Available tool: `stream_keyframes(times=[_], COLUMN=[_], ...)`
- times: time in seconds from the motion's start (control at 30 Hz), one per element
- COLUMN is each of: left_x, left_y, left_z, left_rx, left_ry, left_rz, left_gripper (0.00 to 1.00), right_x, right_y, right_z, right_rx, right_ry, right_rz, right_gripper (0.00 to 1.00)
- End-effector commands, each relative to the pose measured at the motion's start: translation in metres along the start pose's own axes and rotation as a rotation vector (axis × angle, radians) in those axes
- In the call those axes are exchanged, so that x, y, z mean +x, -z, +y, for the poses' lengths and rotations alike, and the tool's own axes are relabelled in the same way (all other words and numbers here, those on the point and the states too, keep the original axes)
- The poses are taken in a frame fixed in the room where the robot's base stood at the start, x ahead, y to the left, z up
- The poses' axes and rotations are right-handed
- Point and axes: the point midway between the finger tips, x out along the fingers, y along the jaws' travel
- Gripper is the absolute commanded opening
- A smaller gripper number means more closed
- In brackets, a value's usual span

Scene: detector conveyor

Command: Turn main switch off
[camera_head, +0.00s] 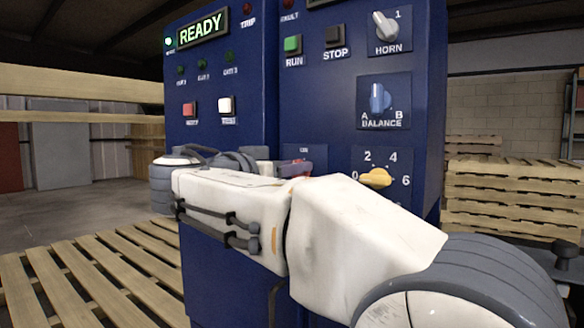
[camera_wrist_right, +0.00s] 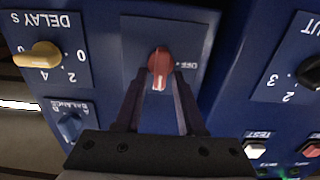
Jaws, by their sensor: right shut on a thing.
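The main switch is a red rotary knob (camera_wrist_right: 160,62) on a blue plate, seen in the right wrist view, where the panel appears upside down. Its white pointer mark points down in that picture, towards my gripper. The word OFF stands to the knob's right. My right gripper (camera_wrist_right: 161,82) is shut on the knob, with one dark finger on each side. In the head view my white right arm crosses the front of the cabinet and hides most of the switch; only a small reddish part (camera_head: 302,168) shows. My left gripper is not in view.
The blue cabinet has a lit READY display (camera_head: 202,28), RUN button (camera_head: 292,44), STOP button (camera_head: 334,36), horn knob (camera_head: 385,25), balance knob (camera_head: 380,98) and yellow delay knob (camera_head: 375,177). A test button (camera_wrist_right: 255,151) is near the gripper. Wooden pallets (camera_head: 515,195) stand right.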

Motion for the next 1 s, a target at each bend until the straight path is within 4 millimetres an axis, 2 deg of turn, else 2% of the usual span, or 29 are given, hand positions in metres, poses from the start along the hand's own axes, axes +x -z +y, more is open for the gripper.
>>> stream_keyframes(times=[0.37,1.0], left_x=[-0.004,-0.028], left_y=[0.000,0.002], left_z=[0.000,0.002], left_rx=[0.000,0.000], left_ry=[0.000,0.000], left_rz=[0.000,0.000], left_gripper=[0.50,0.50], right_x=[0.000,-0.001], right_y=[0.000,-0.003], right_z=[-0.002,-0.008], right_rx=[-0.171,-0.772], right_ry=[-0.002,-0.002], right_rz=[-0.002,-0.005], right_gripper=[0.00,0.00])
